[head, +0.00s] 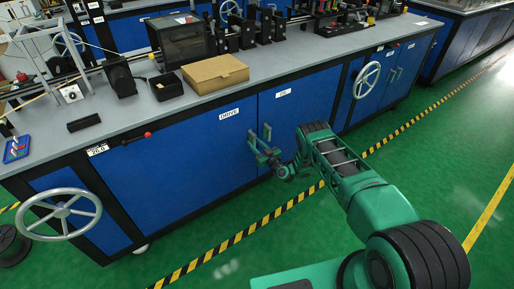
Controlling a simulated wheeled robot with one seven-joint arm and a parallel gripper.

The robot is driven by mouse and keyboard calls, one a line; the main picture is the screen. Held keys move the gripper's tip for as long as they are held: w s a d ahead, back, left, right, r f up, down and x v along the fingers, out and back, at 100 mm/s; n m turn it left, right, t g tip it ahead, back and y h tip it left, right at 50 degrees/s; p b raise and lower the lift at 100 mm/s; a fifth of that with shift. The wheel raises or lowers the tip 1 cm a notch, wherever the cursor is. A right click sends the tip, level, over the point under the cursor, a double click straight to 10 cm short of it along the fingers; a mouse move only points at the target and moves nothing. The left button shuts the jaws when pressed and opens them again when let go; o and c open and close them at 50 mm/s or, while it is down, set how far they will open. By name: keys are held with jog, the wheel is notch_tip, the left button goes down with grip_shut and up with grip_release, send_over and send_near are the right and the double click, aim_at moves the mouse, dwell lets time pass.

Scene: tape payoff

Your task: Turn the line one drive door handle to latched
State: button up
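The drive door (180,150) is a wide blue panel on the front of the long bench, with a white DRIVE label (229,114) near its top right. Grey handle parts (267,132) stand near the seam between this door and the blue door to its right. My green arm reaches in from the lower right, and my gripper (268,157) is at the handle parts, low in front of the seam. The gripper and handle overlap at small size, so I cannot tell whether the fingers touch or close on the handle, or how the handle is turned.
Grey handwheels stand at the bench's left end (62,212) and right part (367,80). A cardboard box (215,74) and dark machines are on the bench top (160,108). The green floor is clear around a yellow-black striped line (240,235).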

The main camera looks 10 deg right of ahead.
aim_at(255, 145)
jog(key=v, duration=0.6)
jog(key=shift+s+a+f, duration=0.1)
jog(key=shift+s+f, duration=0.1)
jog(key=shift+f, duration=0.15)
jog(key=v, duration=0.4)
jog(key=shift+d+r, duration=0.2)
jog(key=shift+d, duration=0.05)
jog(key=shift+w, duration=0.1)
